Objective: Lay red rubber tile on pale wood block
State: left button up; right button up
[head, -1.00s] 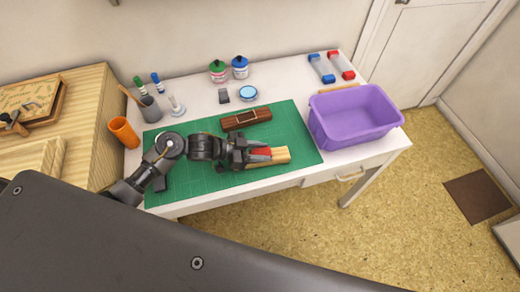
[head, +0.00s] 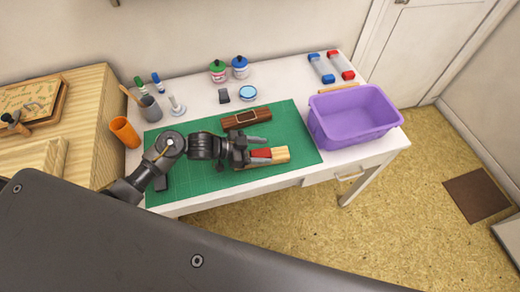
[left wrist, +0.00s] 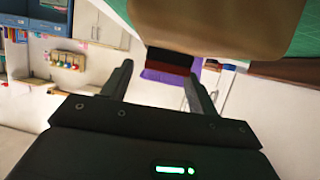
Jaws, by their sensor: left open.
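The red rubber tile (head: 262,153) lies at the left part of the pale wood block (head: 281,155), on the green mat. In the left wrist view the tile (left wrist: 168,68) shows as a dark red strip against the large, close wood block (left wrist: 225,25); a dark band lies between them. My left gripper (head: 259,149) is open, with one finger on the far side of the tile and one on the near side. Its spread fingers (left wrist: 160,85) show in the left wrist view, apart from the tile. My right gripper is not in view.
The green cutting mat (head: 205,180) lies under the block. A brown wooden holder (head: 246,118) lies just behind my gripper. A purple bin (head: 352,120) stands to the right. An orange cup (head: 124,131), ink bottles (head: 239,68) and a blue-lidded tin (head: 248,93) stand around the mat.

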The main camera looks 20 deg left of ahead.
pick_arm(q)
jog(key=r+p, duration=0.1)
jog(key=r, duration=0.1)
jog(key=r+p, duration=0.1)
jog(key=p, duration=0.1)
jog(key=shift+s+r, duration=0.2)
jog(key=shift+r, duration=0.15)
jog(key=s+d+r+p, duration=0.3)
jog(key=s+r+p, duration=0.5)
jog(key=s+p, duration=0.5)
jog(key=shift+d+r, duration=0.25)
jog(key=shift+s, duration=0.1)
